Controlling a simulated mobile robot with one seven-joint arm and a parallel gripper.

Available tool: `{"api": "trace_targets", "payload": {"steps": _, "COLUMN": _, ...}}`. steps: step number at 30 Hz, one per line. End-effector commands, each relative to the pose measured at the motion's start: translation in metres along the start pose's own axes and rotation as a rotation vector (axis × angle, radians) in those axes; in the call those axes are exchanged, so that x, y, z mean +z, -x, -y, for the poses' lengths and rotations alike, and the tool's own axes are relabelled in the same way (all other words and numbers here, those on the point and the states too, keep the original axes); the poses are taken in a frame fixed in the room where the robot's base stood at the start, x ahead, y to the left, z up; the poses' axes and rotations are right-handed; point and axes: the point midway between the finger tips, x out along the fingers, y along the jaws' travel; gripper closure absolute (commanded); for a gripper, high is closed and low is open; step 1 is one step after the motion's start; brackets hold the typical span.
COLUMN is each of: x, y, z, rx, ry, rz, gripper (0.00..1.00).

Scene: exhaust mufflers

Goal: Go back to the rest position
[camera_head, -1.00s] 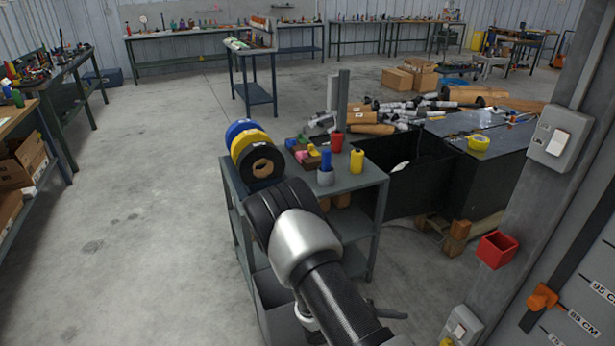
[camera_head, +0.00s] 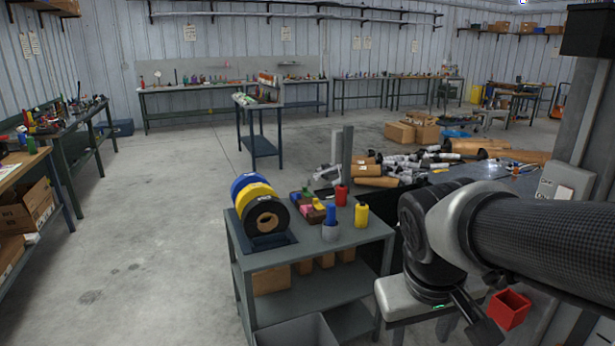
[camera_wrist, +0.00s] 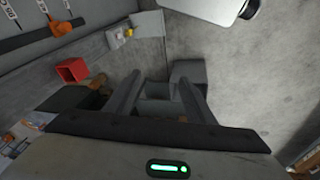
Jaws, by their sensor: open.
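My arm reaches in from the right edge of the head view and bends down at its wrist. My gripper hangs at the right, beside the grey cart and left of the red box (camera_head: 508,309). In the wrist view my gripper (camera_wrist: 160,80) has its two dark fingers apart, with nothing held between them. The red box (camera_wrist: 72,70) also shows there, to the left of the fingers. The fingertips are hard to make out in the head view.
A grey cart (camera_head: 310,282) holds blue, yellow and black rolls (camera_head: 266,216), small coloured items and a yellow bottle (camera_head: 361,215). Mufflers (camera_head: 400,165) lie behind it. A grey post (camera_head: 574,170) stands close on the right. Open floor (camera_head: 165,230) is at the left.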

Motion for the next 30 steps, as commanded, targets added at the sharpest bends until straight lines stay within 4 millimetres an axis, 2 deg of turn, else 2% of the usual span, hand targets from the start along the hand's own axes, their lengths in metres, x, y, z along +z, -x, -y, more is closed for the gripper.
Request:
{"api": "trace_targets", "payload": {"steps": 1, "x": 0.004, "y": 0.012, "z": 0.002, "rx": -0.02, "ry": -0.031, "rz": -0.043, "gripper": 0.51}}
{"api": "trace_targets", "payload": {"steps": 3, "x": 0.008, "y": 0.024, "z": 0.006, "rx": -0.047, "ry": -0.065, "rz": -0.088, "gripper": 0.51}}
{"api": "trace_targets", "payload": {"steps": 12, "x": 0.023, "y": 0.065, "z": 0.023, "rx": -0.138, "ry": -0.169, "rz": -0.26, "gripper": 0.51}}
{"api": "trace_targets", "payload": {"steps": 13, "x": 0.018, "y": 0.081, "z": 0.02, "rx": -0.138, "ry": -0.165, "rz": -0.251, "gripper": 0.51}}
{"api": "trace_targets", "payload": {"steps": 24, "x": -0.002, "y": 0.159, "z": 0.004, "rx": -0.136, "ry": -0.161, "rz": -0.245, "gripper": 0.51}}
{"api": "trace_targets", "payload": {"steps": 27, "x": -0.006, "y": 0.178, "z": 0.001, "rx": -0.135, "ry": -0.161, "rz": -0.245, "gripper": 0.51}}
{"api": "trace_targets", "payload": {"steps": 30, "x": -0.009, "y": 0.188, "z": -0.001, "rx": -0.135, "ry": -0.161, "rz": -0.244, "gripper": 0.51}}
